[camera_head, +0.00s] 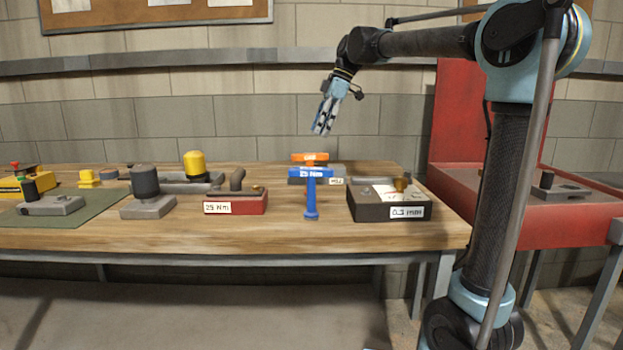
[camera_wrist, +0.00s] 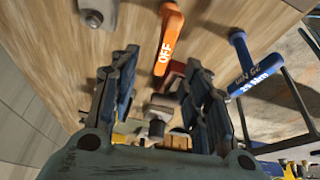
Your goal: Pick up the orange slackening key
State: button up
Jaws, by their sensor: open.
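The orange slackening key (camera_head: 310,157) stands on the workbench behind a blue T-handled key (camera_head: 312,174), which hides its lower part. In the wrist view the orange key (camera_wrist: 165,38) shows its handle, marked OFF, beyond the fingertips and between their lines. The blue key, marked 25 Nm, is to its right (camera_wrist: 250,68). My gripper (camera_head: 322,122) hangs above the bench, a little right of the orange key and clear of it. In the wrist view my gripper (camera_wrist: 160,75) has its two fingers apart with nothing held between them.
A black box marked 0.3 mm (camera_head: 392,209) stands right of the keys, and a red box marked 25 Nm (camera_head: 236,207) left. A grey block with a dark cylinder (camera_head: 146,190) is farther left. The red cabinet (camera_head: 525,206) stands right of the bench. The air around my gripper is clear.

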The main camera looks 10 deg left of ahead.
aim_at(308, 160)
jog(key=x, duration=0.8)
jog(key=shift+f, duration=0.35)
jog(key=shift+s+x, duration=0.2)
jog(key=shift+x, duration=1.2)
jog(key=shift+s+x, duration=0.2)
jog(key=shift+x, duration=1.15)
jog(key=shift+d, duration=0.1)
jog(key=shift+c, duration=0.3)
grip_shut()
